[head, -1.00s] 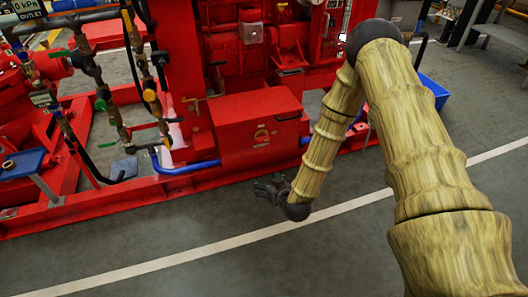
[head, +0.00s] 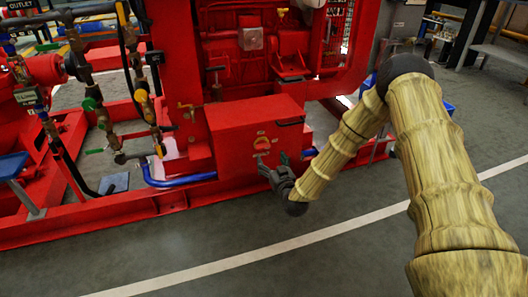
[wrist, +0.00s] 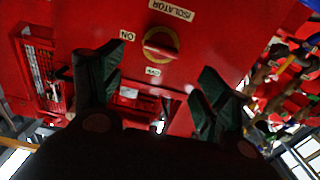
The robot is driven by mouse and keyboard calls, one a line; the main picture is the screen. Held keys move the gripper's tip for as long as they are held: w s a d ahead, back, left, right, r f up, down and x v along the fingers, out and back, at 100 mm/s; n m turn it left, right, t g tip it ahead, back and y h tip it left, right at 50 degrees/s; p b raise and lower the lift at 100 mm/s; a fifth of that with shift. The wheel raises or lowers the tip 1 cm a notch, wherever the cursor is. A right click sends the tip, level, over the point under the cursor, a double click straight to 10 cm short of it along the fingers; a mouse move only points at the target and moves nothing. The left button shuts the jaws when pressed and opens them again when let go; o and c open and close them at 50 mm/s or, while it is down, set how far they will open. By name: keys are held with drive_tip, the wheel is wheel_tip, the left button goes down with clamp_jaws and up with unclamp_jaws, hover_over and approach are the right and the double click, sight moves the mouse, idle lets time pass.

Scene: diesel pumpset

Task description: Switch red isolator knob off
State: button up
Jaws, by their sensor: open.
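The red isolator knob (head: 262,144) is on the front face of a red box (head: 228,143) low on the pumpset. In the wrist view the knob (wrist: 160,47) has a yellow ring around it, an "ISOLATOR" label (wrist: 171,9) and an "ON" label (wrist: 127,36); a further small label by the ring is too blurred to read surely. The knob's bar lies roughly level across the wrist picture. My gripper (head: 272,166) is open and empty, just in front of the box and slightly below the knob. Its dark green fingers (wrist: 158,88) stand apart, with the knob beyond and between them.
Pipes with valves (head: 140,95) stand left of the box. A blue hose (head: 178,180) runs along its lower left. The red base rail (head: 100,218) crosses below. The grey floor in front, with a white line (head: 250,254), is clear.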

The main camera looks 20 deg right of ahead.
sight(264, 148)
drive_tip(key=w+b, duration=0.3)
drive_tip(key=w, duration=0.4)
drive_tip(key=shift+w+a+f, duration=0.1)
drive_tip(key=shift+w+f, duration=0.05)
drive_tip(key=shift+w, duration=0.85)
drive_tip(key=c, duration=1)
